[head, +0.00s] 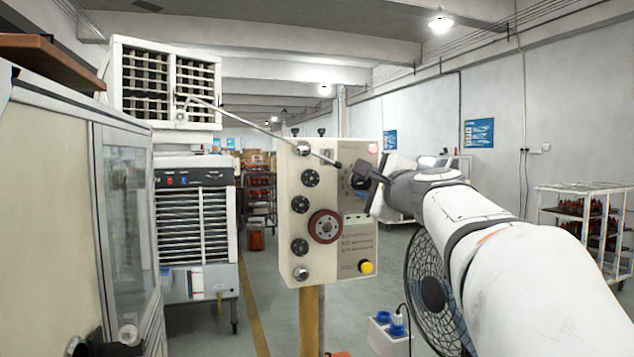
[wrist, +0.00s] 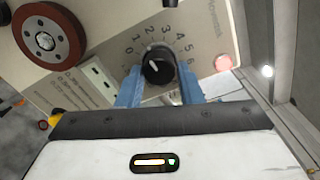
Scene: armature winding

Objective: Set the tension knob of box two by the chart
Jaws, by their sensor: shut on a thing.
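The cream control box (head: 290,250) stands on a wooden post in the middle of the head view. Its black knob (wrist: 158,70) shows in the wrist view inside a printed number scale (wrist: 150,31). The knob's white pointer tilts up and left, roughly toward 2 or 3; the exact reading is unclear. My gripper (head: 368,179) reaches the box's upper right face. In the wrist view, its blue fingers (wrist: 159,86) are shut on the knob from both sides. In the head view, my gripper mostly hides the knob. I cannot tell which number this box bears.
A red-brown wheel (head: 325,226), a yellow button (head: 366,267) and a pink lamp (wrist: 222,63) sit on the panel. A thin rod (head: 262,128) crosses the box's top. A black fan (head: 425,270) stands below my arm. Blue posters (head: 479,133) hang on the right wall.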

